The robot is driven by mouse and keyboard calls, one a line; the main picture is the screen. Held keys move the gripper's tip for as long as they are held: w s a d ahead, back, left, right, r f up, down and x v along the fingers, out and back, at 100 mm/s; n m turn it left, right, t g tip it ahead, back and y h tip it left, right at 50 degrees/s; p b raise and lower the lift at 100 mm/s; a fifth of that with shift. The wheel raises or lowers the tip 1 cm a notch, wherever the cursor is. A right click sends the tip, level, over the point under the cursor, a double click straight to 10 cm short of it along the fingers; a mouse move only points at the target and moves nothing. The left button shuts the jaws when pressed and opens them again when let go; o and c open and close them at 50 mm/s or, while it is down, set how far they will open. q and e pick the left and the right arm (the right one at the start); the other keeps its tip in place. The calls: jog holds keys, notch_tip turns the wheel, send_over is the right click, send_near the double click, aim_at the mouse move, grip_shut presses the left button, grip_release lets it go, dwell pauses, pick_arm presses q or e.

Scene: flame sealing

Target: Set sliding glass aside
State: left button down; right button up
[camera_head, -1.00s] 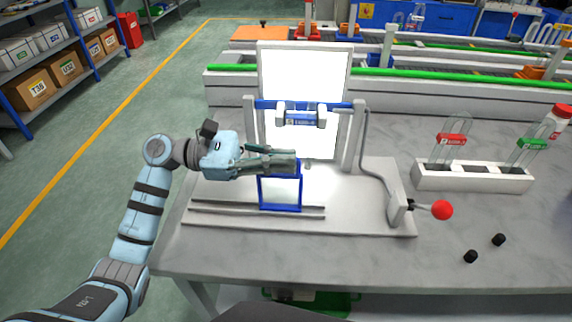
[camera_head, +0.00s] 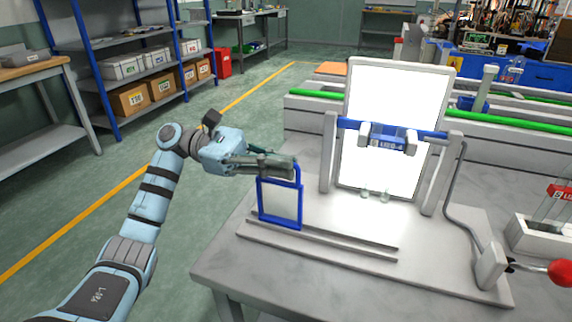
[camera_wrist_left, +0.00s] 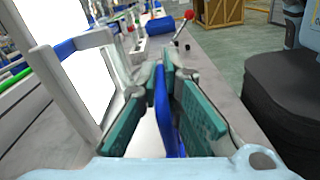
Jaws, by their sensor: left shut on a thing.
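The sliding glass (camera_head: 280,203) is a clear pane in a blue frame, standing upright at the left part of the two grey rails (camera_head: 320,245) on the fixture's base. My left gripper (camera_head: 278,166) is shut on its top edge. In the left wrist view, the blue frame (camera_wrist_left: 165,112) sits between the green finger pads of my left gripper (camera_wrist_left: 166,100). I cannot tell whether the frame's bottom touches the rails. My right gripper is not in view.
A bright white panel (camera_head: 395,110) stands behind the blue crossbar clamp (camera_head: 388,138). Two small glass pieces (camera_head: 374,195) show at the panel's foot. A lever with a red knob (camera_head: 562,273) is at the right. Left of the table is open floor, with shelves (camera_head: 150,75) beyond.

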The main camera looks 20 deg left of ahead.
pick_arm(q)
jog(key=c, duration=1.7)
grip_release()
jog(key=shift+a, duration=0.1)
jog(key=shift+s+a, duration=0.1)
jog(key=a, duration=0.8)
jog(key=s+a, duration=0.1)
jog(key=a, duration=0.3)
jog(key=shift+d, duration=0.1)
